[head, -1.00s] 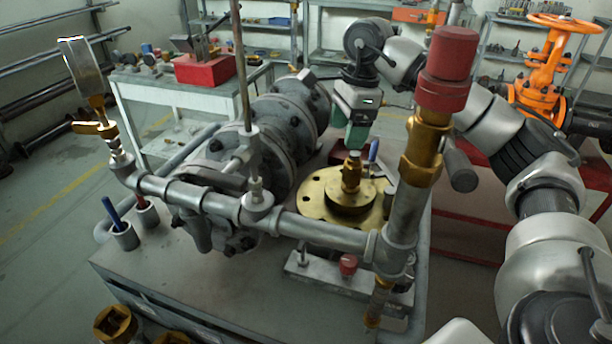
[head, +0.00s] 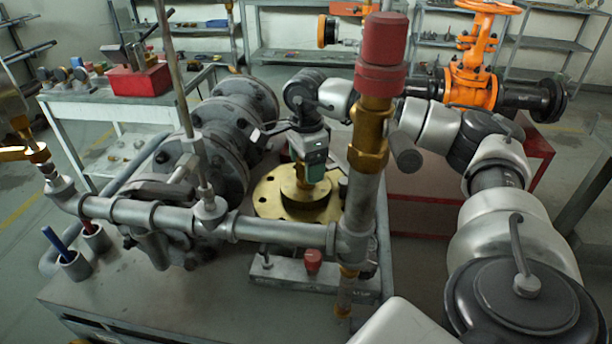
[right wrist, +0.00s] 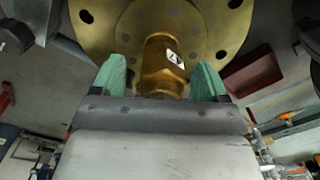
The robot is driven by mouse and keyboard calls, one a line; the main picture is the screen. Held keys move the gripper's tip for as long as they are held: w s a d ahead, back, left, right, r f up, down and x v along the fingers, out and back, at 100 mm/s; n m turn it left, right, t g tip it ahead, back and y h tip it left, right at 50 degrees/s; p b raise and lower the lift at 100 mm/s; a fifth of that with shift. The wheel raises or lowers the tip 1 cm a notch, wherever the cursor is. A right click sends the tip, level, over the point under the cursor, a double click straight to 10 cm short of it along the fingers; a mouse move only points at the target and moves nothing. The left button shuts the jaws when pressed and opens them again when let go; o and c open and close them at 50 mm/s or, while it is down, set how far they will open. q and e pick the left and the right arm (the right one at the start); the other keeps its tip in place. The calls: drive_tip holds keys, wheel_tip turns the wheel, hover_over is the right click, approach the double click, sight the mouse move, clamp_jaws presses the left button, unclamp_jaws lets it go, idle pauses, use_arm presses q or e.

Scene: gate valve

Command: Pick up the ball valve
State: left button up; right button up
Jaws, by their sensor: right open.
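The ball valve is a brass piece with a hex section and a small white label; in the right wrist view the brass ball valve (right wrist: 163,68) stands on a round brass flange (right wrist: 105,40). My right gripper (right wrist: 160,78) is open, with one green finger on each side of the valve. I see no clear grip on it. In the head view my right gripper (head: 309,160) is over the brass flange (head: 268,202) and hides most of the valve. My left gripper is not in view.
A grey pipe (head: 270,229) crosses in front of the flange. An upright pipe with a red cap (head: 381,55) stands right of my gripper. Large grey flanged piping (head: 240,110) is at its left. An orange gate valve (head: 470,80) stands behind.

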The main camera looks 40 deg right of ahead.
drive_tip(key=shift+f, duration=0.15)
drive_tip(key=c, duration=1.3)
drive_tip(key=shift+r, duration=0.2)
drive_tip(key=shift+c, duration=0.2)
drive_tip(key=shift+r, duration=0.5)
wheel_tip(320, 180, up, 3)
drive_tip(key=shift+f, duration=0.2)
drive_tip(key=s+a+r+p, duration=0.3)
drive_tip(key=s+a+r, duration=0.4)
drive_tip(key=s+r, duration=0.2)
wheel_tip(320, 180, up, 3)
drive_tip(key=shift+f, duration=0.15)
